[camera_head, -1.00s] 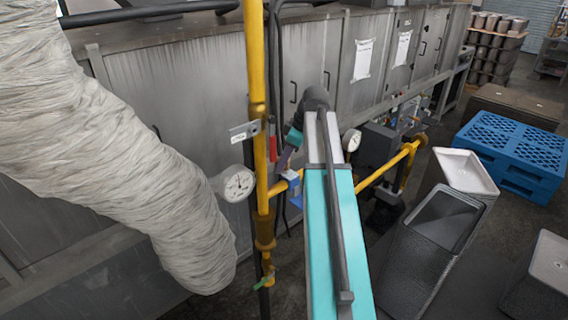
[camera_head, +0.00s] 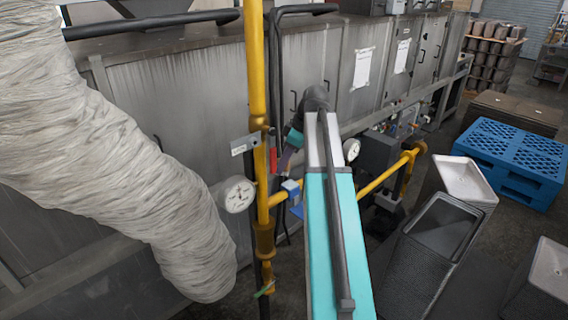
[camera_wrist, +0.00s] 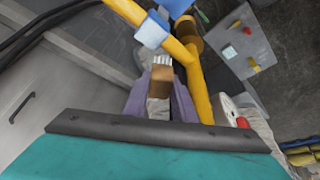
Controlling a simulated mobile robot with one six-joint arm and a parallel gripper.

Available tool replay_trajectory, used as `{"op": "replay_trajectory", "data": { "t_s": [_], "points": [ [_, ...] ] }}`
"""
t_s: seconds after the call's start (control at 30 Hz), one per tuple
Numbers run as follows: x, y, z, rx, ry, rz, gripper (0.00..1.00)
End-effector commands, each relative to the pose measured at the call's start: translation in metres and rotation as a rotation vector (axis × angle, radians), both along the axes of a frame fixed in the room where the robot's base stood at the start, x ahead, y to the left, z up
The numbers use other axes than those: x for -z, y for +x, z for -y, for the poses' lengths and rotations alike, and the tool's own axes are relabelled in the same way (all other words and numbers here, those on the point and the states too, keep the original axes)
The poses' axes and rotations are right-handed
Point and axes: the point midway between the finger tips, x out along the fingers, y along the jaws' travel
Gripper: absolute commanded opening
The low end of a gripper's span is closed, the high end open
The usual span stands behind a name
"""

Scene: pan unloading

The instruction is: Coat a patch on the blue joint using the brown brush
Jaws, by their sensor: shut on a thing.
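The blue joint (camera_head: 291,187) sits on a yellow pipe branch beside the upright yellow pipe. In the wrist view the blue joint (camera_wrist: 152,32) is a light-blue block at top centre. My gripper (camera_wrist: 160,100) has purple-grey fingers shut on the brown brush (camera_wrist: 158,82). The brush's pale bristles point up toward the joint, and a small gap seems to show between them. In the head view my gripper (camera_head: 287,160) is just above the joint, partly hidden by my teal arm; the brush cannot be made out there.
A large wrapped duct (camera_head: 120,170) fills the left. Grey cabinets (camera_head: 200,80) stand behind. Bins (camera_head: 425,262) and blue pallets (camera_head: 510,150) are at right.

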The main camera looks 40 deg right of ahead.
Motion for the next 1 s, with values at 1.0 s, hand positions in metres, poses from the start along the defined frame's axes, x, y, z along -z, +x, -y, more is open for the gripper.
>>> {"op": "replay_trajectory", "data": {
  "t_s": [1.0],
  "points": [
    [-0.025, 0.0, 0.0, 0.0, 0.0, 0.0, 0.0]
  ]
}}
